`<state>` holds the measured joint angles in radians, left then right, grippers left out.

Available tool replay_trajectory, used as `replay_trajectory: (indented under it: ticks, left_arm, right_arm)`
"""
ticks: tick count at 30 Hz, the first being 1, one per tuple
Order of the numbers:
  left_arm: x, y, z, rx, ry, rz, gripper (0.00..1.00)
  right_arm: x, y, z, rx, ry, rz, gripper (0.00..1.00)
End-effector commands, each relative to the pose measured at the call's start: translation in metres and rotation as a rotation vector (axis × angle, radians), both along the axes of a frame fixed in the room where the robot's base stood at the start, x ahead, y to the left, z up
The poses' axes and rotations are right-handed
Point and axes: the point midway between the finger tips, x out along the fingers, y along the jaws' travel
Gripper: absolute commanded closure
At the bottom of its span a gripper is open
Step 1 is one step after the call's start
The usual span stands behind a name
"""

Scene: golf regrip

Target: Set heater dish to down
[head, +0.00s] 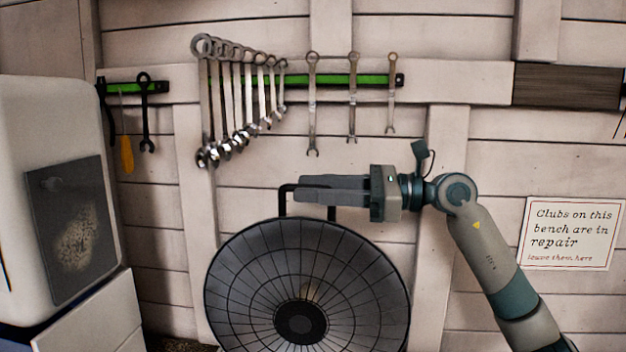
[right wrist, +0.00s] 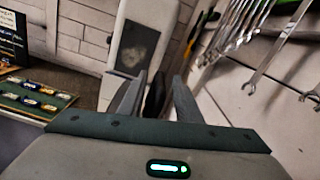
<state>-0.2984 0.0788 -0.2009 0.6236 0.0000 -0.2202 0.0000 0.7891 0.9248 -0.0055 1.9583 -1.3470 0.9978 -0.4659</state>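The heater dish (head: 365,285) is a round, dark dish with a wire grille and a black hub, at the bottom middle of the head view. Its open face is toward me; its lower edge is cut off. A black handle (head: 284,202) rises from its top rim. My right gripper (head: 298,189) lies level at this handle, fingers pointing left and hiding part of the bar. In the right wrist view the fingers (right wrist: 155,95) stand apart with a dark shape between them. I cannot tell whether they touch the handle. My left gripper is out of view.
Several wrenches (head: 240,95) hang from a green rail on the wall above the gripper. A white cabinet (head: 30,190) stands at left. A sign (head: 570,233) is on the wall at right. The right wrist view shows a green tray (right wrist: 30,100) with small items.

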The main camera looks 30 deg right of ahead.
Motion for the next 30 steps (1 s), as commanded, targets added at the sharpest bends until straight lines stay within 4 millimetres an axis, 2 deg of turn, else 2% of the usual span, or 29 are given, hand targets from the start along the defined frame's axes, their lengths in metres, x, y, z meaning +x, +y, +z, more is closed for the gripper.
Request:
replay_trajectory:
  ticks: [10, 11, 14, 15, 23, 30]
  left_arm:
    - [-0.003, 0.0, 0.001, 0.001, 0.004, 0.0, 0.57]
    - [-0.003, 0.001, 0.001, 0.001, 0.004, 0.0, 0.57]
    - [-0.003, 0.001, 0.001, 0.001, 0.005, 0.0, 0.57]
    - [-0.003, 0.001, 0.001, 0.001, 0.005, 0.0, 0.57]
    - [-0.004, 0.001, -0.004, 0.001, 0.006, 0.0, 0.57]
    - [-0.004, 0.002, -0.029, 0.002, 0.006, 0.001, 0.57]
  right_arm:
    - [0.002, 0.003, -0.001, -0.001, 0.001, 0.0, 0.69]
    - [0.002, 0.003, -0.001, -0.001, 0.001, 0.0, 0.71]
    - [0.002, 0.003, -0.001, -0.001, 0.001, 0.0, 0.95]
    - [0.002, 0.003, -0.001, -0.001, 0.001, 0.0, 1.0]
    - [0.0, 0.004, -0.003, -0.009, -0.01, 0.001, 1.0]
    - [-0.017, 0.016, -0.014, -0.066, -0.083, 0.0, 1.0]
